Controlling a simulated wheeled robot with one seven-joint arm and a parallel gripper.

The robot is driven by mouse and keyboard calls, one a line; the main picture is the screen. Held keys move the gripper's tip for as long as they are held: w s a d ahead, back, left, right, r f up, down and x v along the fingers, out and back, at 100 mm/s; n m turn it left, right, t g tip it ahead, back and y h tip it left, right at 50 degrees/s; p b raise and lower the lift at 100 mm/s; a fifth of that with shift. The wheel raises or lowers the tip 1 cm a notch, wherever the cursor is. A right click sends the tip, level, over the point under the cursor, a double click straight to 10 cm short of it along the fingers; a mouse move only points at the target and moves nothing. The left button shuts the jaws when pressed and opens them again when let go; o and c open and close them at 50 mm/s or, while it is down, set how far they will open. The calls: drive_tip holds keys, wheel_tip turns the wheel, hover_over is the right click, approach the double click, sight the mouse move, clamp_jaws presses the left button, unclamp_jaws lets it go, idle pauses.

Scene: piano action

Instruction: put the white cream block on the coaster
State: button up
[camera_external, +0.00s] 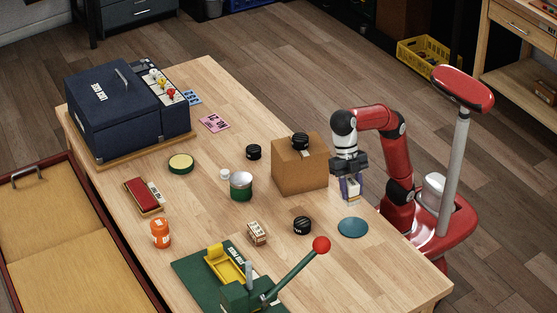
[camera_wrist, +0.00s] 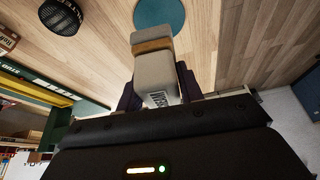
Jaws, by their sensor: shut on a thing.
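The white cream block (camera_wrist: 153,66), with a tan band near its end and dark lettering on its side, is held between the fingers of my gripper (camera_wrist: 158,85). In the external view my gripper (camera_external: 350,188) hangs over the table's right side, close to the cardboard box, and the block (camera_external: 353,198) shows only small at its tips. The coaster is a flat teal disc (camera_external: 353,228) on the table, just in front of my gripper and bare. It also shows in the wrist view (camera_wrist: 160,12), beyond the block's far end and apart from it.
A cardboard box (camera_external: 299,168) with a black-lidded jar on top stands left of my gripper. A black round jar (camera_external: 302,225) sits left of the coaster. A green press (camera_external: 245,290) with a red-knobbed lever stands at the front. Bare tabletop lies right of the coaster.

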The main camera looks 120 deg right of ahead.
sight(358, 195)
drive_tip(key=shift+s+a+f+n+g, duration=0.15)
drive_tip(key=shift+a+f+n, duration=0.25)
drive_tip(key=shift+a, duration=0.25)
drive_tip(key=shift+s+a+f+n+g, duration=0.15)
drive_tip(key=shift+a+f+n, duration=0.15)
drive_tip(key=shift+a+f, duration=0.25)
drive_tip(key=x, duration=0.1)
drive_tip(key=b+x, duration=0.1)
drive_tip(key=shift+d+f+b, duration=0.15)
drive_tip(key=shift+f+b, duration=0.15)
drive_tip(key=shift+f, duration=0.15)
drive_tip(key=shift+f+b, duration=0.65)
drive_tip(key=shift+f, duration=1.65)
drive_tip(key=shift+f, duration=0.1)
drive_tip(key=o, duration=1)
